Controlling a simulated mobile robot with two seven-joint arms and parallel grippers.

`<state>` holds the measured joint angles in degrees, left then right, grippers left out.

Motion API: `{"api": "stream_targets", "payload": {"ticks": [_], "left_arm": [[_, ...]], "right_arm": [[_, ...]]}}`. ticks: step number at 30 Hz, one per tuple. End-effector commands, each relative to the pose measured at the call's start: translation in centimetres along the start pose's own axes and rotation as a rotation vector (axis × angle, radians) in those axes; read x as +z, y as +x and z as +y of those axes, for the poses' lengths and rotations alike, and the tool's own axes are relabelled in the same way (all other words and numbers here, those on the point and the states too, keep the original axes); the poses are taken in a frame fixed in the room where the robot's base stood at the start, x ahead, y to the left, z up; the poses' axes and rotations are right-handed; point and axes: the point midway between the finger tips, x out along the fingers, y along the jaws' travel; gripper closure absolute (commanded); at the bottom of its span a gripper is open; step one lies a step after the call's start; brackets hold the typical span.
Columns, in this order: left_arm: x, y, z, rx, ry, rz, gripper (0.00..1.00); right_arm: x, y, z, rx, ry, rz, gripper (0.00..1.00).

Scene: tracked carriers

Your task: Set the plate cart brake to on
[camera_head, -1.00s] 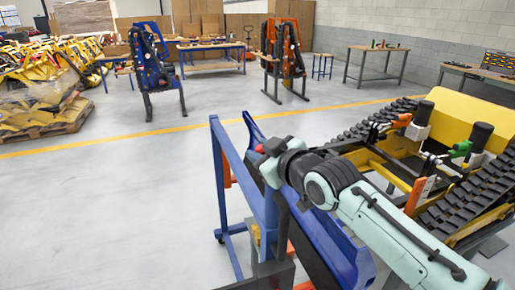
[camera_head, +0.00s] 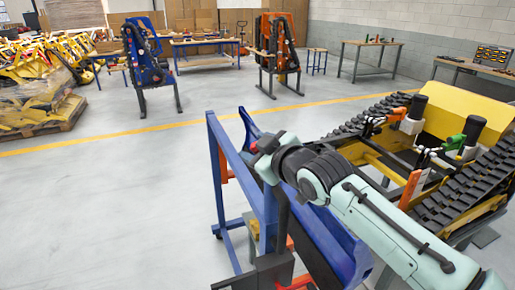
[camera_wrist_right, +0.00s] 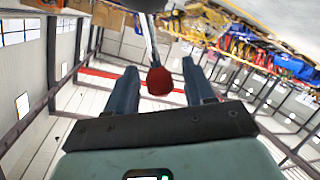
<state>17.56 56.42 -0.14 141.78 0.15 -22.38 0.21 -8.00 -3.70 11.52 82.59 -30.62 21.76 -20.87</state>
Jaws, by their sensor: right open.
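The plate cart (camera_head: 214,160) is a blue upright frame with slanted blue plates, in the middle of the head view. Its brake lever shows in the right wrist view as a pale rod ending in a red knob (camera_wrist_right: 159,81). My left gripper is in neither view.
A yellow tracked carrier (camera_head: 455,115) with black tracks and levers stands close on the right, beside my right arm. Blue (camera_head: 146,62) and orange (camera_head: 277,48) racks stand farther back. The floor left of the cart is clear.

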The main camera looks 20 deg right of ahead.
Motion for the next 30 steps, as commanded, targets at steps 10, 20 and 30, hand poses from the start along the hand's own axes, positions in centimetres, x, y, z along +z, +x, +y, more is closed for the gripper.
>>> {"api": "stream_targets", "payload": {"ticks": [10, 20, 30], "left_arm": [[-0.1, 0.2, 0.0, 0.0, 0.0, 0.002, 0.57], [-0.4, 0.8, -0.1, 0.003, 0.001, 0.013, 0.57], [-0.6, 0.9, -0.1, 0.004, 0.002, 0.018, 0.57]], "right_arm": [[0.1, -1.5, 0.1, 0.002, 0.002, -0.001, 0.47], [0.0, -8.7, 0.0, 0.002, 0.0, 0.003, 0.47], [0.0, -13.1, 0.0, 0.0, 0.0, 0.0, 0.47]]}}
